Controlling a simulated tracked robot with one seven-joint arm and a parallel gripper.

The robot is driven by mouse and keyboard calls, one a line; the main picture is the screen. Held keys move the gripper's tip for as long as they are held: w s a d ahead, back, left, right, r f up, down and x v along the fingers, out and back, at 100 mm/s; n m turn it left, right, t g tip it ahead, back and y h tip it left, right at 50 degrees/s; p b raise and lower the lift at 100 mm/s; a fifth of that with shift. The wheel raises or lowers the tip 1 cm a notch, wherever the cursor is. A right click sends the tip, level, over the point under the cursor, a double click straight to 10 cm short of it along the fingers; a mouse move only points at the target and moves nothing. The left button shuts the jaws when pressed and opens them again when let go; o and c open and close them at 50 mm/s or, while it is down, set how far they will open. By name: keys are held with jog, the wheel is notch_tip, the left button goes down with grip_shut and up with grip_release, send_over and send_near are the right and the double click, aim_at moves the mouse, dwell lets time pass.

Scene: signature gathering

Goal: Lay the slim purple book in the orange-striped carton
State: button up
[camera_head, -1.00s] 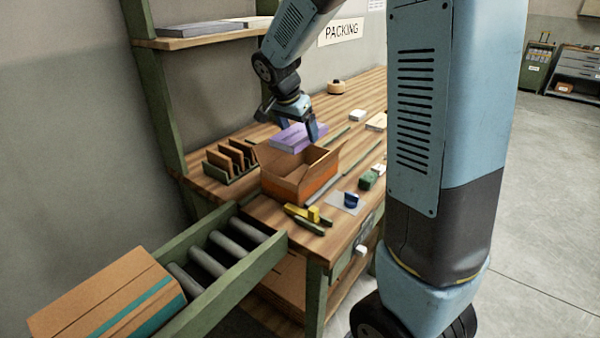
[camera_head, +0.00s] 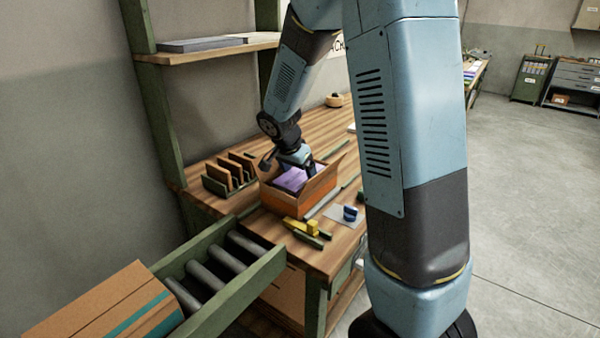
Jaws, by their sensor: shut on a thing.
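The slim purple book (camera_head: 290,180) is at the open top of the orange-striped carton (camera_head: 298,202), partly below the rim. My gripper (camera_head: 305,168) is above the carton and shut on the book. The carton stands upright on the wooden bench with its flaps open. Its inside is mostly hidden by the book and my gripper, so I cannot tell whether the book touches the bottom.
A rack of brown dividers (camera_head: 229,172) stands left of the carton. A yellow tool (camera_head: 305,227) and a blue item (camera_head: 350,213) lie in front. A roller conveyor (camera_head: 215,275) holds a large box (camera_head: 95,305). My arm hides the bench's right side.

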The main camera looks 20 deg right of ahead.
jog(key=shift+f, duration=0.6)
jog(key=o, duration=0.9)
jog(key=shift+w+r, duration=0.1)
jog(key=shift+r, duration=0.45)
jog(key=v, duration=1.1)
jog(key=s+d+r+n+t+y, duration=0.1)
jog(key=s+r+n, duration=0.2)
jog(key=s, duration=0.5)
jog(key=s+d+r+n+t+y, duration=0.1)
jog(key=s+r+n, duration=0.2)
jog(key=s, duration=0.6)
jog(key=s+d+r+n+t+y, duration=0.1)
jog(key=s+r+n, duration=0.2)
jog(key=s, duration=0.6)
jog(key=shift+d+r+n+y, duration=0.2)
jog(key=shift+d+n+y, duration=0.15)
jog(key=shift+n, duration=0.55)
